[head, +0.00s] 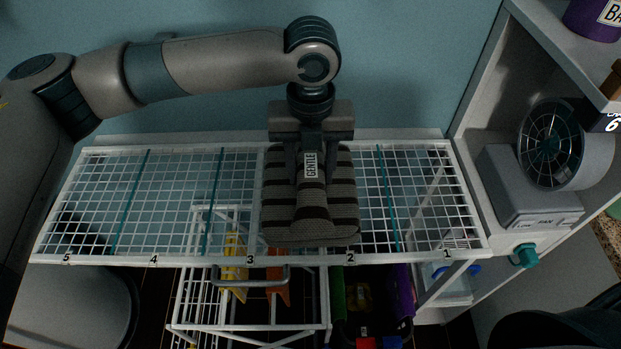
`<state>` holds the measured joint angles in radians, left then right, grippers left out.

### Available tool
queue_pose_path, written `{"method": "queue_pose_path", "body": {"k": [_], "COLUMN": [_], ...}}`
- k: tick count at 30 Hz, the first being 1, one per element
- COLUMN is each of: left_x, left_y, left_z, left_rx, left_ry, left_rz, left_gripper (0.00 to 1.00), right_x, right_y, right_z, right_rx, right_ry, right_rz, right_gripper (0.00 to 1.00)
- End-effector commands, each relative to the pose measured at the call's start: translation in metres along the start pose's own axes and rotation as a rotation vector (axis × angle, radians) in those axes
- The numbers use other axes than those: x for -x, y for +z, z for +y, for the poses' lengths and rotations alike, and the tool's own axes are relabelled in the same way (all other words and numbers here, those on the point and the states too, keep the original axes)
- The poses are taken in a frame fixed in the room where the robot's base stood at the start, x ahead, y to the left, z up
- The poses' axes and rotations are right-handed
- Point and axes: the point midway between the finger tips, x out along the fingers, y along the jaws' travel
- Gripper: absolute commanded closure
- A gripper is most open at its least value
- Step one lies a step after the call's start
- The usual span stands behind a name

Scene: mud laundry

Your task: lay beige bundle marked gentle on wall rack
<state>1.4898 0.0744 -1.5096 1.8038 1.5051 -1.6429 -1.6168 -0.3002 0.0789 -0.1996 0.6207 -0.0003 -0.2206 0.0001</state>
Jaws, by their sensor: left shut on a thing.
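The beige bundle (335,205) has dark stripes and a white tag reading GENTLE. My left gripper (311,150) points down and is shut on the bundle's back part. The bundle is over the white wire wall rack (130,258), across the area by labels 3 and 2, with its front end near the front rail. I cannot tell whether it touches the wires or hangs just above them. My right gripper is not in view.
The rack's sections by labels 5, 4 and 1 look bare, with teal dividers. A shelf unit with a fan (551,143) stands close at the right. Below are a white wire frame (250,327) with yellow and orange items and a dark bin with coloured things.

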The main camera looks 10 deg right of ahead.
Motion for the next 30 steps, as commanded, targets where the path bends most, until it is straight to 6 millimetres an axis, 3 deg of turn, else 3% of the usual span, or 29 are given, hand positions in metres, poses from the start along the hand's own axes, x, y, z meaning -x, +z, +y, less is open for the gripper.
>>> {"method": "queue_pose_path", "body": {"k": [5, 13, 26, 27, 29, 30], "left_x": [-0.006, -0.034, -0.040, -0.040, -0.040, -0.040], "left_y": [0.000, 0.000, 0.000, 0.000, 0.000, 0.000], "left_z": [0.000, 0.000, 0.000, 0.000, 0.000, 0.000], "left_rx": [0.000, 0.000, 0.000, 0.000, 0.000, 0.000], "left_ry": [0.001, -0.001, 0.000, 0.000, 0.000, 0.000], "left_rz": [0.002, 0.001, 0.000, 0.000, 0.000, 0.000], "left_gripper": [1.00, 1.00, 1.00, 0.50, 0.39, 0.39], "right_x": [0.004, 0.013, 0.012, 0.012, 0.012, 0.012], "right_y": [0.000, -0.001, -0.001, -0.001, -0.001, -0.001], "right_z": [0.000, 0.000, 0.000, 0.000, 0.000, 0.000], "right_rx": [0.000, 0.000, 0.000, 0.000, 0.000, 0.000], "right_ry": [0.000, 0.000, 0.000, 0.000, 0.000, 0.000], "right_rz": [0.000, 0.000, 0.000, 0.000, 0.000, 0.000], "right_gripper": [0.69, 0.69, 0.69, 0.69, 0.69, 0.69]}}
